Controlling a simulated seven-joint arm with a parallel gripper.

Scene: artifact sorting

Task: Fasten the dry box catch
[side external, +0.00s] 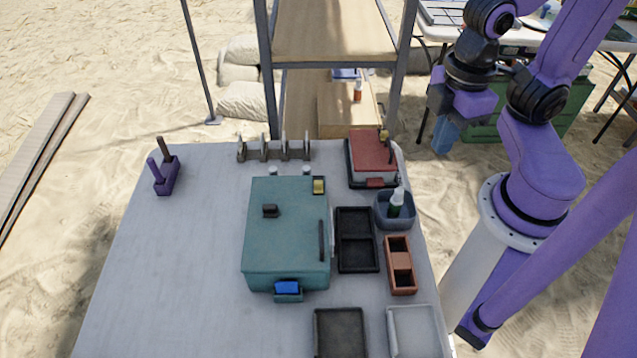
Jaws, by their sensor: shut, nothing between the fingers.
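A large teal box (285,235) stands in the middle of the table with its lid down. A bright blue catch (287,287) sits at its front edge; I cannot tell whether it is fastened. A smaller box with a red lid (373,155) stands at the back right and has a red catch (375,182) on its front. I cannot tell which of the two is the dry box. My gripper (441,148) is shut and empty, raised beyond the table's right edge, apart from both boxes.
Black (339,241) and orange-brown (413,267) divided trays and a blue-grey tub (379,213) with a bottle stand right of the teal box. Dark and pale trays lie at the front.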

